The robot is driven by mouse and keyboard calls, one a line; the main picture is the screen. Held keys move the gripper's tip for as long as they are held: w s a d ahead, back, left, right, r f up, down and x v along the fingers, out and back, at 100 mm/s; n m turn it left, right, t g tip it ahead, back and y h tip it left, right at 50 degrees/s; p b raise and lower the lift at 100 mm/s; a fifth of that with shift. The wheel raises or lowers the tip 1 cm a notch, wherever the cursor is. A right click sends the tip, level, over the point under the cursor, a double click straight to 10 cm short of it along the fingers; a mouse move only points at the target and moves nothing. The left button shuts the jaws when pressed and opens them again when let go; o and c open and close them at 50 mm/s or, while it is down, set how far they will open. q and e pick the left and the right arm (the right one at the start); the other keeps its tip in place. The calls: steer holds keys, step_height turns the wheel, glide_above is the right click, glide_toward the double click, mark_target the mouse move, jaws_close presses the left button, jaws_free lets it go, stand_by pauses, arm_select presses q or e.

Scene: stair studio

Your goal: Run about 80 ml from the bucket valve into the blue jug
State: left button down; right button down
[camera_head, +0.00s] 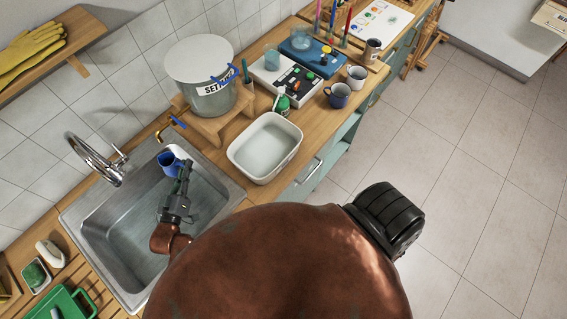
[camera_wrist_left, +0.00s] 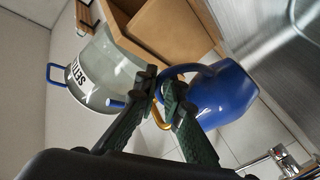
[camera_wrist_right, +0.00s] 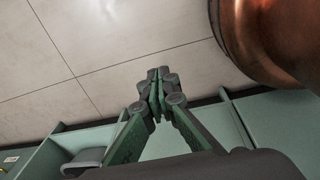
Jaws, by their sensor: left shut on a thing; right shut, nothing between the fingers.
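The blue jug (camera_head: 168,161) is held over the sink by my left gripper (camera_head: 181,176). In the left wrist view, the fingers (camera_wrist_left: 166,90) are shut on the handle of the jug (camera_wrist_left: 225,95). The grey bucket (camera_head: 211,97), labelled "SETTLE" in part, stands lidded on a wooden stand. Its brass valve (camera_head: 163,132) has a blue lever (camera_head: 177,121) and points over the sink, just above and behind the jug. I see no stream, and the jug's inside is too small to read. My right gripper (camera_wrist_right: 158,92) is shut and empty, away from these things.
The steel sink (camera_head: 128,257) has a curved tap (camera_head: 92,155) at its left. A white basin (camera_head: 243,157) stands right of the sink, near the bucket stand (camera_head: 205,124). The floor at right is clear.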

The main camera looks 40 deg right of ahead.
arm_select(q)
steer(key=shift+r, duration=3.1)
arm_select(e)
steer(key=shift+y, duration=0.3)
steer(key=shift+s+a+f, duration=0.1)
steer(key=shift+s+a, duration=0.2)
steer(key=shift+a, duration=0.55)
steer(key=shift+s+a+f, duration=0.1)
steer(key=shift+s+a, duration=0.25)
steer(key=shift+a, duration=0.5)
steer(key=shift+s+a+f, duration=0.1)
steer(key=shift+s+a, duration=0.2)
steer(key=shift+a, duration=0.55)
